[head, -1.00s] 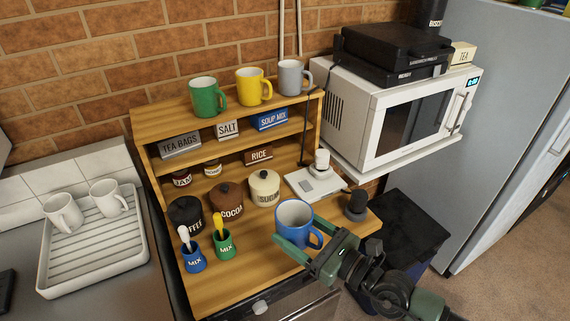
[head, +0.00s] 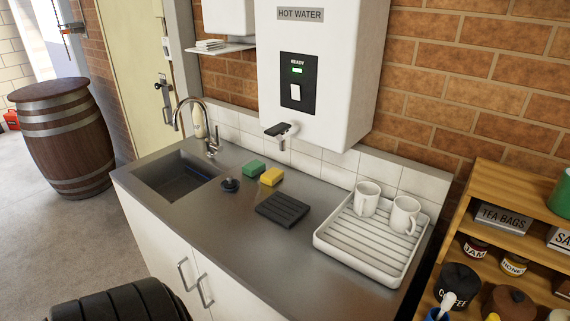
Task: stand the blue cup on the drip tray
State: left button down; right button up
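A black, ribbed, flat drip tray (head: 283,210) lies on the steel counter below the hot water unit's tap (head: 280,130). Nothing stands on it. Neither of my grippers shows in this view, so I cannot see what they hold.
The white hot water unit (head: 345,75) hangs above the counter (head: 262,262). A yellow sponge (head: 271,176), a green sponge (head: 252,168) and a sink plug (head: 230,185) lie left of the tray. A white draining rack (head: 335,238) with two white mugs stands to its right.

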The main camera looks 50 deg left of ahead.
aim_at(283, 209)
jog(key=k+j+z, duration=0.1)
jog(key=j, duration=0.35)
jog(key=k+j+z, duration=0.1)
jog(key=j, duration=0.35)
jog(key=k+j+z, duration=0.15)
jog(key=j, duration=0.25)
jog(key=k+j+z, duration=0.1)
jog(key=j, duration=0.3)
jog(key=k+j+z, duration=0.1)
jog(key=j, duration=0.3)
jog(key=k+j+z, duration=0.1)
jog(key=j, duration=0.3)
jog(key=k+j+z, duration=0.1)
jog(key=k+j, duration=0.2)
jog(key=i+j, duration=0.15)
jog(key=j, duration=0.2)
jog(key=i+j, duration=0.1)
jog(key=j, duration=0.25)
